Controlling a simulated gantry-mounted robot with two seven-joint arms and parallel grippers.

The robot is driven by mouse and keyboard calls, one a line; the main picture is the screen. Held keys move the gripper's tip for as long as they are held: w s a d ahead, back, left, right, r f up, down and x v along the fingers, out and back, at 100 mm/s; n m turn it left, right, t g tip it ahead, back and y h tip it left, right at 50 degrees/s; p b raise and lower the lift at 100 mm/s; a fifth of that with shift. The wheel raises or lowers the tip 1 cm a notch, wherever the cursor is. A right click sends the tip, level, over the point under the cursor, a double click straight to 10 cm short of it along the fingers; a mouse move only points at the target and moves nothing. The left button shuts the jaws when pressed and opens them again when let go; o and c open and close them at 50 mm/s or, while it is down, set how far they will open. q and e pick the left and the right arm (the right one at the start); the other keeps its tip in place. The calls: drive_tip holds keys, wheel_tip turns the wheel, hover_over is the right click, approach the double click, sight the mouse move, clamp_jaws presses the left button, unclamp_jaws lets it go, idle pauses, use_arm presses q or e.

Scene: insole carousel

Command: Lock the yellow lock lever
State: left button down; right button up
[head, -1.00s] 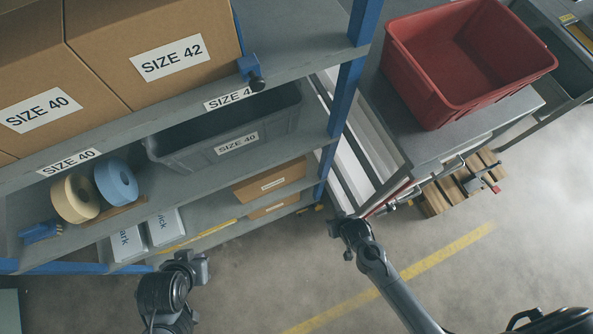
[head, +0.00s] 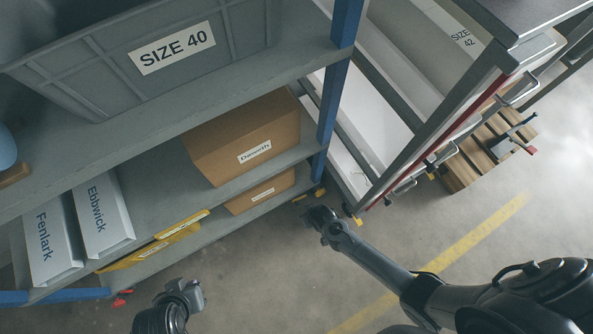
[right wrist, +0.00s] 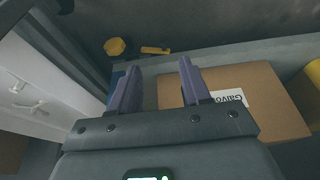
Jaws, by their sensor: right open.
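In the right wrist view a yellow knob-like piece (right wrist: 116,47) and a flat yellow piece (right wrist: 155,50) lie on the floor side beyond my fingertips; I cannot tell which is the lock lever. In the head view small yellow pieces show by the foot of the blue shelf post (head: 318,193) and at the foot of the drawer cart (head: 355,220). My right gripper (head: 318,216) is near these, low beside the cart. Its purple fingers are apart and empty in the right wrist view (right wrist: 157,82). My left gripper (head: 190,297) is at the bottom left, its jaws unclear.
A shelf rack (head: 160,150) holds a grey SIZE 40 bin (head: 100,60), cardboard boxes (head: 240,135) and white boxes (head: 103,215). The cart (head: 425,125) with handles stands right of it. A wooden pallet (head: 485,155) lies beyond. A labelled box (right wrist: 262,90) is close to my right fingers.

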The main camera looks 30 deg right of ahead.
use_arm(q)
wheel_tip(320, 180, down, 16)
drive_tip(key=b, duration=1.4)
drive_tip(key=shift+f, duration=0.25)
use_arm(e)
drive_tip(key=w+r+x, duration=0.1)
drive_tip(key=w+x, duration=0.1)
drive_tip(key=x, duration=1.5)
drive_tip(key=shift+w+a+t, duration=0.15)
drive_tip(key=shift+w+t, duration=0.25)
drive_tip(key=shift+w, duration=0.05)
use_arm(q)
drive_tip(key=shift+d, duration=0.15)
use_arm(e)
clamp_jaws()
use_arm(q)
drive_tip(key=shift+a, duration=0.2)
